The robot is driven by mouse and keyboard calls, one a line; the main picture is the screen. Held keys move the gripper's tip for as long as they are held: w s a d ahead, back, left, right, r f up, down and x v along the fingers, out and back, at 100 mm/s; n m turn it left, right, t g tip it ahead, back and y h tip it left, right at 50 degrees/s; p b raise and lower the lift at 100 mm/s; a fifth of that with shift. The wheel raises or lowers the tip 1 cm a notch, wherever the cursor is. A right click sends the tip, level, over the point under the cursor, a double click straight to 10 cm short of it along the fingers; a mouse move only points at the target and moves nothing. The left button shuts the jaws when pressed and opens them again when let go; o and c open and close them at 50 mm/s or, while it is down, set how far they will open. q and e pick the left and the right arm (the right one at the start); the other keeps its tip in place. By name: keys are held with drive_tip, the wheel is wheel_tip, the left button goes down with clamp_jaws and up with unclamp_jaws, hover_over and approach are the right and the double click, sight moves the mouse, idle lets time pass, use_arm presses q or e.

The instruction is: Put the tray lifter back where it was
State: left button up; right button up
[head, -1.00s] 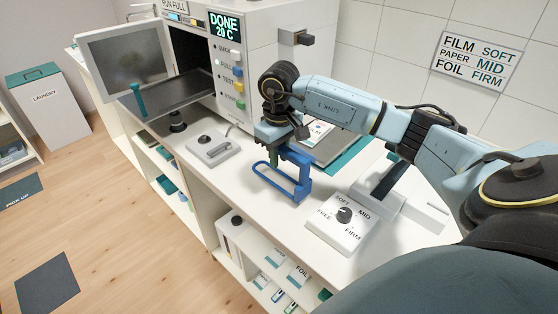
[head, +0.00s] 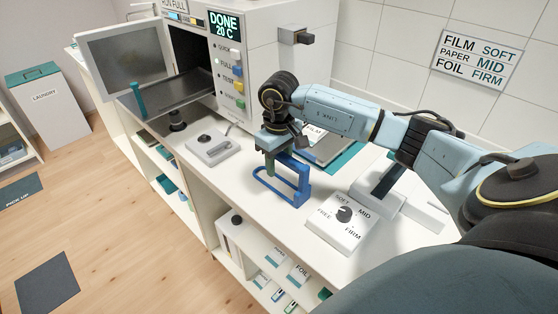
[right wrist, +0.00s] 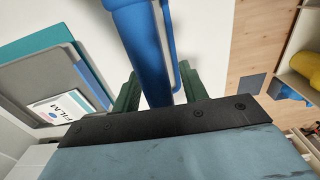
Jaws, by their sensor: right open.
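The blue tray lifter (head: 300,183), with an upright handle and a flat loop, is at the counter's front edge, left of the firmness dial box. It appears to rest on the white counter (head: 318,203). My right gripper (head: 270,165) is at its upper part, pointing down. In the right wrist view its green fingers (right wrist: 158,92) are open, one on each side of the lifter's thick blue bar (right wrist: 143,45). Contact with the fingers cannot be told. My left gripper is not in view.
The dial box (head: 340,222) is to the right. A grey box with a black knob (head: 212,150) is to the left. The machine (head: 262,60) stands behind, its door open and a dark tray (head: 180,93) sticking out. A teal-edged board with a FILM packet lies behind the lifter.

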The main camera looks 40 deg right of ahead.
wheel_tip(320, 180, up, 12)
drive_tip(key=shift+r, duration=0.1)
idle(0.8)
